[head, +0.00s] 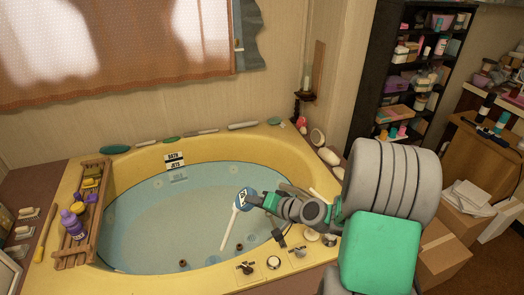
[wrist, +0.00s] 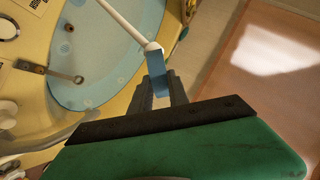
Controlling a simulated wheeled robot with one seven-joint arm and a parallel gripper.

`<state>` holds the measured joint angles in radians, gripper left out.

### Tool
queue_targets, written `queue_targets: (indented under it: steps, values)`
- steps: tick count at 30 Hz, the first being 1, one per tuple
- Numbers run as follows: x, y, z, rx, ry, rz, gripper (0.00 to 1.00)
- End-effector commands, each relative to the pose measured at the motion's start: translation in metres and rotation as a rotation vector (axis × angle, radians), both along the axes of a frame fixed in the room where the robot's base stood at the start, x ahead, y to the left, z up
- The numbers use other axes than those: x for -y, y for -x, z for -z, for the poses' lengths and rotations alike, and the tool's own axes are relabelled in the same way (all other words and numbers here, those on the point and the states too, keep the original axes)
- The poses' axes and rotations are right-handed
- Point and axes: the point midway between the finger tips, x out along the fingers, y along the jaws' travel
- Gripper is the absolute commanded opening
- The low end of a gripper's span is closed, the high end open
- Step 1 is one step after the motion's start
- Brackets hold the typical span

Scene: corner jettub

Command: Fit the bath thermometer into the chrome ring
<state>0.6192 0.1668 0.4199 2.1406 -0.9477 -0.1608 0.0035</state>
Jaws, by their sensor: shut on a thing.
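The bath thermometer has a blue head (head: 246,198) and a long white stem (head: 231,226). My gripper (head: 255,200) is shut on the blue part and holds it above the tub water, with the stem slanting down to the left in the head view. In the wrist view the blue part (wrist: 156,66) sits between my fingers (wrist: 158,92), and the stem runs to the upper left. A small bracket (wrist: 32,68) on the tub's rim carries what looks like the chrome ring (wrist: 78,79) over the water. The thermometer is apart from it. In the head view the bracket (head: 280,238) is small and dark.
The yellow tub (head: 90,285) holds water. Taps and knobs (head: 273,263) stand on its near rim. A wooden rack (head: 77,250) with bottles lies across the left side. A cardboard box (head: 442,253) stands at the right.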

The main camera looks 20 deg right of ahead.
Motion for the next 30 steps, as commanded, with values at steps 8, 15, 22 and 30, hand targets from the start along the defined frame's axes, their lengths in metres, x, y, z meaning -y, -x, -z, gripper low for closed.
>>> queue_targets:
  steps: [8,15,22,30]
  values:
    - [0.088,-0.114,-0.002,-0.001,0.173,-0.113,0.0]
    - [0.15,-0.168,-0.023,-0.029,0.299,-0.125,0.0]
    - [0.159,-0.173,-0.029,-0.034,0.316,-0.121,0.0]
    - [0.16,-0.17,-0.028,-0.03,0.306,-0.119,0.0]
